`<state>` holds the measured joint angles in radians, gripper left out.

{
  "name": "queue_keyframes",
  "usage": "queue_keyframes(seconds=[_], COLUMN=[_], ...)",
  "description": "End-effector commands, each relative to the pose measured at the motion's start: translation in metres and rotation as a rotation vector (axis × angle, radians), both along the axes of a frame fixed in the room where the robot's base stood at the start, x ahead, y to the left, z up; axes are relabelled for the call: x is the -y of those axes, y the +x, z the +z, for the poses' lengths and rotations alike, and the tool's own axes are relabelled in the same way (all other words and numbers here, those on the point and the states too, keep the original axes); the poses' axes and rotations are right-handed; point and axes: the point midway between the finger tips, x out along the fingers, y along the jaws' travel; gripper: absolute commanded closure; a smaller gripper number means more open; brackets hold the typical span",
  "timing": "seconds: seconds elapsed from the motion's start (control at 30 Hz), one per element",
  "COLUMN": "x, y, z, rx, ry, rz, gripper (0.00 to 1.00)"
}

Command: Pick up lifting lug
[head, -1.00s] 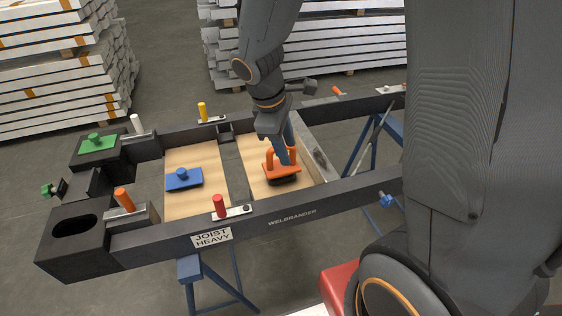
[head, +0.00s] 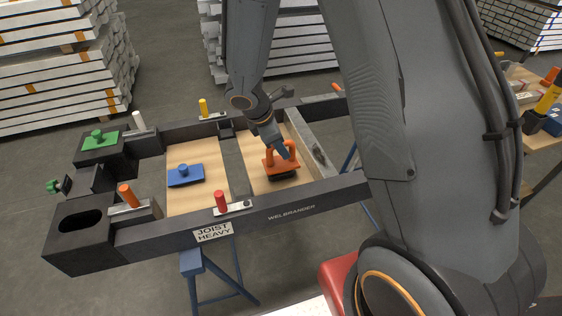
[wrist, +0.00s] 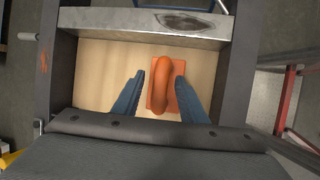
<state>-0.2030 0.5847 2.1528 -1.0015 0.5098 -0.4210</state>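The lifting lug is an orange loop handle (head: 270,158) on an orange base plate with a dark underside, standing on the right wooden panel in the head view. In the wrist view its loop (wrist: 161,84) and plate lie between my two blue fingers. My gripper (head: 283,152) reaches down to the lug from above. In the wrist view my gripper (wrist: 161,76) is open, with a visible gap between the left finger and the loop. The right finger overlaps the plate's edge; I cannot tell if it touches. The fingers partly hide the lug in the head view.
A dark frame (head: 285,212) on blue trestles surrounds the panels, with a grey metal crossbar (wrist: 140,21) beyond the lug. A blue knobbed block (head: 186,176) sits on the left panel. Red (head: 221,201), orange and yellow clamp handles rise from the frame's rails.

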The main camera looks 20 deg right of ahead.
Motion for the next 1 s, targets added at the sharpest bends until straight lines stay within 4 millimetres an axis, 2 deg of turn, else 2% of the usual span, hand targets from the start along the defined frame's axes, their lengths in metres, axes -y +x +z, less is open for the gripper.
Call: queue_keyframes(seconds=[0.23,0.47,0.87,1.0], x=[0.000,0.000,0.000,0.000], y=[0.000,0.000,0.001,0.002], z=[-0.001,-0.001,0.001,0.009], rx=[0.000,0.000,0.004,0.006], ry=[0.001,0.001,0.000,0.001], rz=[-0.001,-0.001,-0.001,-0.003], gripper=[0.61,1.00,1.00,1.00])
